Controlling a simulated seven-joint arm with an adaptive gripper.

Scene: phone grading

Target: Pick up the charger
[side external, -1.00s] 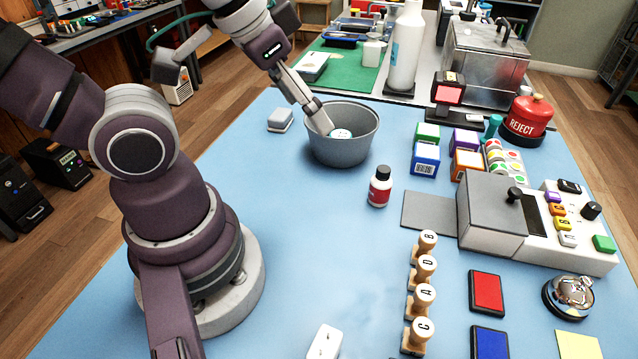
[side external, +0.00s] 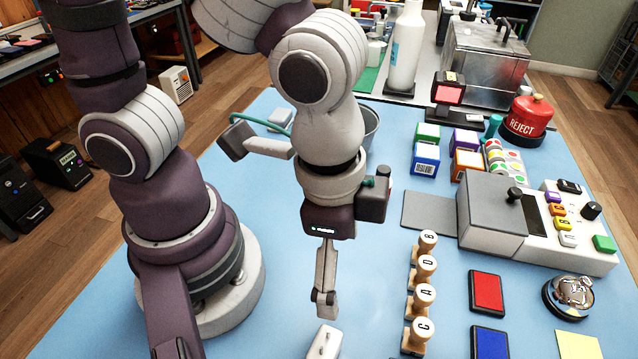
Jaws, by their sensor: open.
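The charger is a small white block (side external: 323,343) with prongs on its upper face. It lies on the blue mat at the bottom edge of the side external view, partly cut off by the frame. My gripper (side external: 325,310) points down just above and behind it in the picture. It is open, with nothing seen between its fingers, and is seen nearly edge-on. Whether the fingertips touch the charger cannot be told.
Lettered wooden stamps (side external: 422,295) stand in a column right of my gripper. A red ink pad (side external: 487,292) and a blue ink pad (side external: 490,343) lie further right. A grey bin (side external: 371,128) is partly hidden behind my arm. The mat (side external: 285,270) left of my gripper is clear.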

